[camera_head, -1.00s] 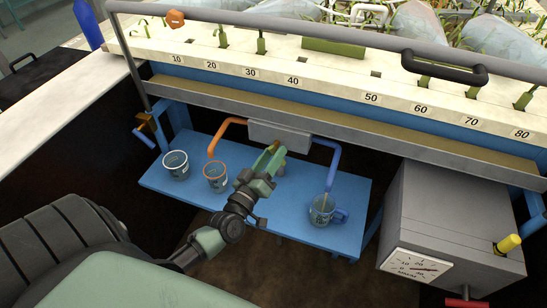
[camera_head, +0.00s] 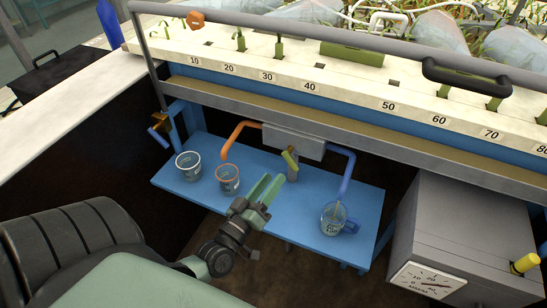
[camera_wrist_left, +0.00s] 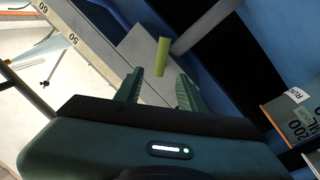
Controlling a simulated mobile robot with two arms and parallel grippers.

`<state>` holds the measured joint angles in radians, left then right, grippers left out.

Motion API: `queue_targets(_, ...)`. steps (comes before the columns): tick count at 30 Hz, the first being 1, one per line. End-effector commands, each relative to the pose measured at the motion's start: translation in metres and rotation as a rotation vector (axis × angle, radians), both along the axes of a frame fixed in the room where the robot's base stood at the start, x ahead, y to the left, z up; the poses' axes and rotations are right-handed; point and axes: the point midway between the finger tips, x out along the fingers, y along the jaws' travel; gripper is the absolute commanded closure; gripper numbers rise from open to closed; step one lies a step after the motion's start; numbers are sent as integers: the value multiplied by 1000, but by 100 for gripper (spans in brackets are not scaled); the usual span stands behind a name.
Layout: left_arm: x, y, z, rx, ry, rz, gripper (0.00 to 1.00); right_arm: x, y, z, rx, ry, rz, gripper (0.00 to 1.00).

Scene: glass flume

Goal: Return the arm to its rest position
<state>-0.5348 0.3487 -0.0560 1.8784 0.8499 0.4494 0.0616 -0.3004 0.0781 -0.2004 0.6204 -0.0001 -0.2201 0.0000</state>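My left gripper (camera_head: 268,188) is open and empty in the head view, above the blue shelf and in front of the valve with the yellow-green lever (camera_head: 290,160). In the left wrist view the gripper (camera_wrist_left: 158,88) shows two green fingers apart with nothing between them. The lever (camera_wrist_left: 162,55) stands beyond the fingertips there, apart from them. In the head view the lever is tilted under the grey box (camera_head: 293,141). My left arm reaches in from the lower left. My right gripper is not in view.
The blue shelf (camera_head: 290,222) holds a white-rimmed cup (camera_head: 188,166), an orange-rimmed cup (camera_head: 228,179) and a blue-handled jug (camera_head: 333,219). An orange pipe (camera_head: 237,131) and a blue pipe (camera_head: 346,172) flank the valve. A grey cabinet (camera_head: 460,225) stands at right.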

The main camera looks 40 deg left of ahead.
Motion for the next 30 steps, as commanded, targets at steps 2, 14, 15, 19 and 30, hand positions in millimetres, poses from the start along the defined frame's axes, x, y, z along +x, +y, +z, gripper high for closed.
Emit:
queue_targets(2,0,0,0,0,0,0,61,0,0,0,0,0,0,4)
queue_targets(14,2,-8,-1,6,18,-23,61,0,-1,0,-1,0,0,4)
queue_targets(15,2,-16,-3,16,38,-46,61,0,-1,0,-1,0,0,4)
queue_targets(19,3,-64,-15,85,165,-190,61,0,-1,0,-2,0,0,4)
queue_targets(30,-68,-151,-71,467,770,-540,61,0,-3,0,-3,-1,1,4)
